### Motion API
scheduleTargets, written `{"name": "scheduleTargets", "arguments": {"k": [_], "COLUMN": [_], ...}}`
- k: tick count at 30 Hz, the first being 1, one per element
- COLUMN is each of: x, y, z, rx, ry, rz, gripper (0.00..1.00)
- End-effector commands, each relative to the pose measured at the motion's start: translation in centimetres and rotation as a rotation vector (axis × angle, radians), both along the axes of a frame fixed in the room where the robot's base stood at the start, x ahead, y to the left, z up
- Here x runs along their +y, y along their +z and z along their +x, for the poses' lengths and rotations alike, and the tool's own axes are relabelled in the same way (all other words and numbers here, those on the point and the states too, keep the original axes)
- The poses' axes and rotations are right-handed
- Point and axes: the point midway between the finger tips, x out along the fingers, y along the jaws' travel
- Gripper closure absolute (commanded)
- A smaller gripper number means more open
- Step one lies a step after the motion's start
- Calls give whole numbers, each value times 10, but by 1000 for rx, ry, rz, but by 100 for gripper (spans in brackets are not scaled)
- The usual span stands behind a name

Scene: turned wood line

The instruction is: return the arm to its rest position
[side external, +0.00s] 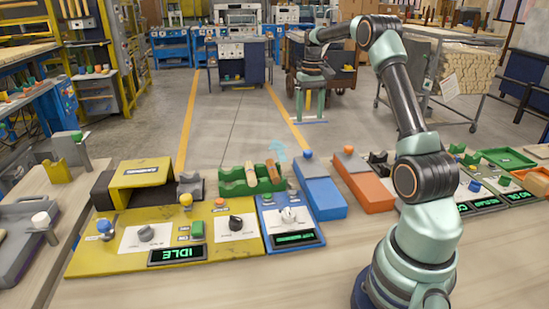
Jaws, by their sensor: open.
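My arm rises from its base at the lower right, up to a high elbow, then reaches left. My gripper (314,70) hangs at the far end of it, small and dark against the background, high above the bench and beyond its back edge in the picture. Its jaws are open and I see nothing held in them. The yellow control panel (135,250) has a display reading IDLE, knobs and buttons. A green rack (237,187) behind it holds wooden turned pieces (274,171).
A blue panel (268,222), blue block (325,197) and orange block (366,190) stand left of my arm. More panels and green trays (505,158) lie to its right. A grey tray (20,230) is at far left. Open floor (235,120) lies behind the bench.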

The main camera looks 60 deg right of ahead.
Motion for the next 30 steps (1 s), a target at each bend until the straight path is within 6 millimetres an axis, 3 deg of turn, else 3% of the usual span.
{"name": "scheduleTargets", "arguments": {"k": [7, 11, 20, 24, 30], "x": [2, 22, 132, 183, 250], "y": [2, 16, 71, 87, 95], "z": [1, 7, 11, 0, -30], "rx": [-2, -23, -131, -190, -280], "ry": [4, 37, 203, 283, 397], "rz": [-2, -19, -89, -114, -140], "gripper": [28, 28, 28, 28, 28]}}
